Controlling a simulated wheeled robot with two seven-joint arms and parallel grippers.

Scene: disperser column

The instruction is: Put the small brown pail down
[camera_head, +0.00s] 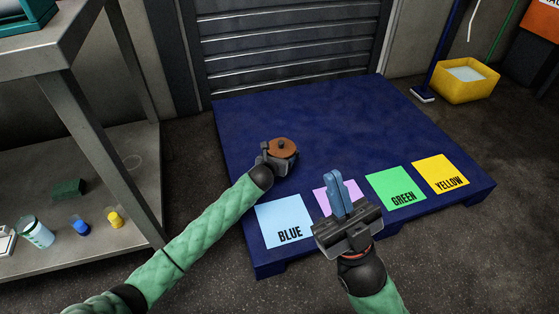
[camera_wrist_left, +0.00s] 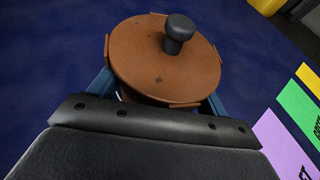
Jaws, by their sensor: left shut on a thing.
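The small brown pail (camera_head: 284,148) has a round brown lid with a dark knob. In the left wrist view the pail (camera_wrist_left: 150,68) fills the upper middle, with the blue fingers on either side of it. My left gripper (camera_head: 277,154) is shut on the pail over the blue platform (camera_head: 300,105). I cannot tell whether the pail's base touches the platform. My right gripper (camera_head: 336,190) is over the platform's front edge, with its blue fingers close together and nothing visible between them.
Blue (camera_head: 284,218), purple (camera_head: 350,192), green (camera_head: 396,188) and yellow (camera_head: 441,174) labelled squares lie along the platform's front. A metal shelf (camera_head: 100,150) stands at left. A yellow bucket (camera_head: 466,84) stands back right. The platform's middle and back are clear.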

